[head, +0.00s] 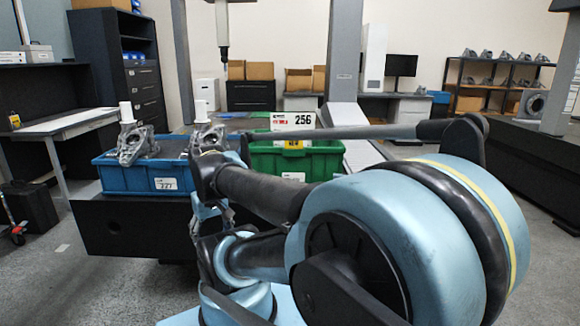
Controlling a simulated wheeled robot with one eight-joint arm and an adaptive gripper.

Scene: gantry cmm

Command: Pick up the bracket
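A grey metal bracket (133,143) stands on top of the blue bin (150,177) labelled 227, at its left part. It has an irregular cast shape, and a white cylinder rises above it. A second, similar grey bracket (207,133) with a white cylinder stands further right, near the bin's right end. My arm partly hides this second bracket's lower part, so I cannot tell whether they touch. I cannot make out my gripper's fingers; my arm links fill the middle and right foreground.
A green bin (325,164) with a white 256 sign (293,121) stands right of the blue bin. A white-topped desk (65,124) is at left. Shelves (495,85) with similar castings stand at back right. Grey floor is open at front left.

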